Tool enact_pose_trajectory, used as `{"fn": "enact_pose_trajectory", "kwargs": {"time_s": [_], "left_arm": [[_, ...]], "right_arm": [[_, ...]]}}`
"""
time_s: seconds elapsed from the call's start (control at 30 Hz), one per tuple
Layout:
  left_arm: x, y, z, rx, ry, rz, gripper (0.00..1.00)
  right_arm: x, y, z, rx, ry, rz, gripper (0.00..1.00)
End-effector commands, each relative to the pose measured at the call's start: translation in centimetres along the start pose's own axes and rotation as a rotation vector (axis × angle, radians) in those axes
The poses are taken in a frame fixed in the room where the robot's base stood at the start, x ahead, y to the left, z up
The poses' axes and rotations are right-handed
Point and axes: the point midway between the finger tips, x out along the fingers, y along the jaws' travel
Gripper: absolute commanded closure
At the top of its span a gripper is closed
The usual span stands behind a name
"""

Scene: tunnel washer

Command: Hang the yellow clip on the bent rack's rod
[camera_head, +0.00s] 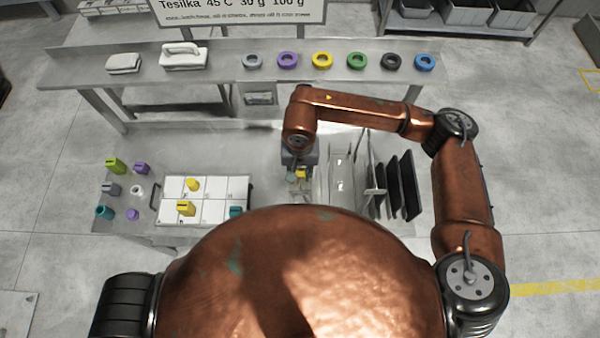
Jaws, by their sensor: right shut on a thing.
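My right gripper (297,181) reaches down over the middle of the near bench and is shut on a small yellow piece (301,173), which seems to be the yellow clip. The fingers and wrist hide much of it. A rack with pale upright rods and panels (341,175) stands close to the right of the gripper. The gap between the clip and the rack is too small to judge, and I cannot clearly make out the bent rod. My left gripper is not in view.
A white sectioned tray (230,188) holds yellow pieces (185,208) and a teal one. Several coloured pieces lie left of it. Black panels (402,186) stand upright at the right. A rear shelf (220,62) carries coloured rings and white items. My body hides the bench's front.

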Motion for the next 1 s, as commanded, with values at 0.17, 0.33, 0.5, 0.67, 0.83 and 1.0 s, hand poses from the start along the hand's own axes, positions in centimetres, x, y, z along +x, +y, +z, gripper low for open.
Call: {"fn": "enact_pose_trajectory", "kwargs": {"time_s": [0.17, 0.33, 0.5, 0.67, 0.83, 1.0], "left_arm": [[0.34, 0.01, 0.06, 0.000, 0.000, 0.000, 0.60], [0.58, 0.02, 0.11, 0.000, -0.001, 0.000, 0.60], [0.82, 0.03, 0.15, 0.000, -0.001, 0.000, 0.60], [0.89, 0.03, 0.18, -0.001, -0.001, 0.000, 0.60], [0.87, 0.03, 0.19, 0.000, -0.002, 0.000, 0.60], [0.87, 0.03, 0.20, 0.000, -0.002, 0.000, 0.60]], "right_arm": [[0.22, 0.01, 0.00, 0.000, 0.000, 0.000, 0.94], [0.37, 0.01, 0.01, 0.000, 0.000, 0.000, 0.94], [0.51, 0.01, 0.01, 0.000, 0.000, 0.000, 0.94], [0.54, 0.01, 0.02, 0.000, 0.000, 0.000, 0.74], [0.52, 0.01, 0.01, 0.000, 0.000, 0.000, 0.63], [0.52, 0.00, 0.01, 0.000, 0.000, 0.000, 0.57]]}}
